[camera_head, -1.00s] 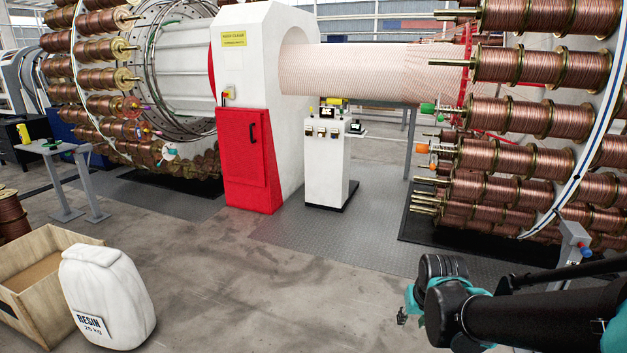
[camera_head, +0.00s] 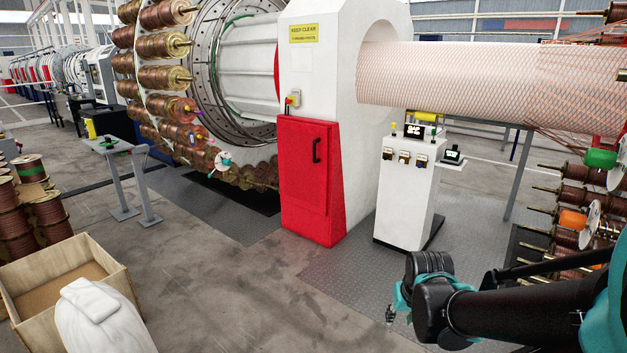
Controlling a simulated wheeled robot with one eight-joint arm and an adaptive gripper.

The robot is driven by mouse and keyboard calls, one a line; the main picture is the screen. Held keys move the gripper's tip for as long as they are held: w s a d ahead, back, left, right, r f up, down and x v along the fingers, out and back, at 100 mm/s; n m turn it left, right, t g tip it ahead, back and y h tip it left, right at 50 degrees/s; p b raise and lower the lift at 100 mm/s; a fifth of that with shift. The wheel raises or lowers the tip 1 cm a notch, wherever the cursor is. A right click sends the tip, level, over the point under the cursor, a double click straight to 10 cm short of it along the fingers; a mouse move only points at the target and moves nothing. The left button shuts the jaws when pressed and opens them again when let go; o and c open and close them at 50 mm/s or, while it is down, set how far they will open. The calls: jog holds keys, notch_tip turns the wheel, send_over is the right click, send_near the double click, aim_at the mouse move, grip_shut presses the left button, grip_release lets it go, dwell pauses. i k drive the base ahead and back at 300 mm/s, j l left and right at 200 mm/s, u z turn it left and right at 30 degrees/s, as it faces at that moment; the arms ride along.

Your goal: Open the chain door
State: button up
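The red door (camera_head: 305,165) with a black vertical handle (camera_head: 316,151) is on the lower front of the white machine housing (camera_head: 345,90). It looks shut. A yellow sign (camera_head: 303,33) and a small switch box (camera_head: 293,98) are on the housing above it. My arm reaches in from the lower right. My gripper (camera_head: 390,314) hangs at the arm's end, small and partly hidden by the wrist, well in front of the door and to its right. Its fingers are too small to tell apart, and I see nothing held.
A white control stand (camera_head: 404,190) is right of the door. Copper spools (camera_head: 570,198) are at the right. The grey floor (camera_head: 235,285) before the door is clear.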

aim_at(303, 147)
jog(key=i+j+u, duration=0.15)
jog(key=i, duration=1.1)
jog(key=i+j+u, duration=0.15)
jog(key=i, duration=1.05)
